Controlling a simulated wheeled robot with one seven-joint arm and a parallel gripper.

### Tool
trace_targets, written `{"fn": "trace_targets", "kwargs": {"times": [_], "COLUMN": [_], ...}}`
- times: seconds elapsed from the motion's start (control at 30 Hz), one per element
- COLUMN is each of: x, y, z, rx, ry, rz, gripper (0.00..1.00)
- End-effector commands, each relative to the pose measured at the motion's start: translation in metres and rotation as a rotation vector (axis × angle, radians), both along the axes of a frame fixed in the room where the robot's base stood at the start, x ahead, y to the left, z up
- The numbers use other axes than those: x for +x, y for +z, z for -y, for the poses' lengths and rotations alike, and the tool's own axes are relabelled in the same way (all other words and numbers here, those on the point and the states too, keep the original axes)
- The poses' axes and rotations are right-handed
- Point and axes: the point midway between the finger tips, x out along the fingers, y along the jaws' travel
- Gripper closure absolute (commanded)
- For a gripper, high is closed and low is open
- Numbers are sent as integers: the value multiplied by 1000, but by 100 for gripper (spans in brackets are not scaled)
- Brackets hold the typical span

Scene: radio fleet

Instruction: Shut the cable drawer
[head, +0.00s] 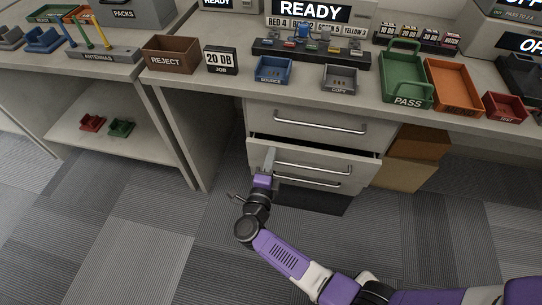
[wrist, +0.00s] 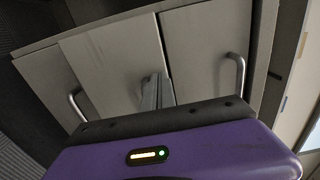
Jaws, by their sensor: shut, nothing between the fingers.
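Grey drawers stand under the desk. The middle drawer (head: 345,165) sticks out a little, with a dark gap along its top edge; I read no label on it, so I cannot confirm it is the cable drawer. The upper drawer (head: 285,118) looks closed. My gripper (head: 269,158) is shut and empty at the left part of the middle drawer's front, left of its handle (head: 312,169). In the wrist view my fingers (wrist: 152,92) point at the grey drawer fronts (wrist: 110,60). I cannot tell whether they touch.
Cardboard boxes (head: 408,173) stand right of the drawers. A desk side panel (head: 178,135) stands to the left. Above, the desktop holds a blue tray (head: 274,70), a grey tray (head: 341,79) and a green PASS tray (head: 405,82).

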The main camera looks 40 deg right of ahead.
Motion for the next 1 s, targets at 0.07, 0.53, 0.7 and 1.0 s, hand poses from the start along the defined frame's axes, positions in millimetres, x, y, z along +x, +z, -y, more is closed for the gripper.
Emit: {"fn": "trace_targets", "kwargs": {"times": [0.07,0.53,0.7,1.0], "x": [0,29,30,31], "y": [0,0,2,3], "z": [0,37,39,42], "rx": [0,-1,1,2], "ry": [0,-2,-3,-7], "rz": [0,1,3,6], "gripper": [100,100,100,100]}}
